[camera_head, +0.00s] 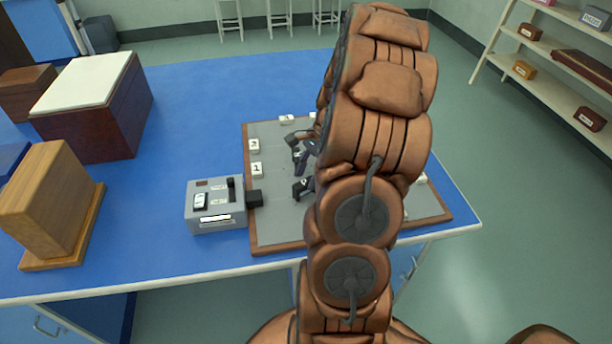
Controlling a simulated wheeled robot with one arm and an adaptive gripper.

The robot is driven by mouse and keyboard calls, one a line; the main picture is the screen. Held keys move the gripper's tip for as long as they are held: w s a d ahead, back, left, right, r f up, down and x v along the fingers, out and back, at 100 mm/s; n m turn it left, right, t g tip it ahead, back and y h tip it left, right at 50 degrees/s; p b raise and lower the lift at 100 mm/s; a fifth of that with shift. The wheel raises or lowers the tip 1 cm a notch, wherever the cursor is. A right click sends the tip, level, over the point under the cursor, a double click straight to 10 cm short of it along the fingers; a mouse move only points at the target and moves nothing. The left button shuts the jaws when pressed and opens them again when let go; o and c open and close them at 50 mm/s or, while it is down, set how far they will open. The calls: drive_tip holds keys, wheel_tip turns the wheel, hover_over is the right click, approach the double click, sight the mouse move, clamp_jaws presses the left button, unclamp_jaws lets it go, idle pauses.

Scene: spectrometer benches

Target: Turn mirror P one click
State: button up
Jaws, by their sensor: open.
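A grey board with a wooden rim (262,248) lies on the blue bench, with small white numbered tags along its edge. My brown arm crosses the picture and covers much of the board. Dark parts of my gripper (300,165) show at the arm's left side, over the board; it is open, and I see nothing held in it. I cannot make out mirror P or its letter; it may be hidden behind my arm or among the dark parts.
A grey box with a switch (203,222) and a black snout stands at the board's left edge. A white-topped dark box (125,112) and a wooden block (45,205) stand further left. Shelves (545,95) are at right. Blue bench top (200,105) is clear behind the board.

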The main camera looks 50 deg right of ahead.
drive_tip(key=shift+a+f, duration=0.2)
drive_tip(key=shift+f, duration=0.35)
drive_tip(key=shift+c, duration=0.4)
clamp_jaws()
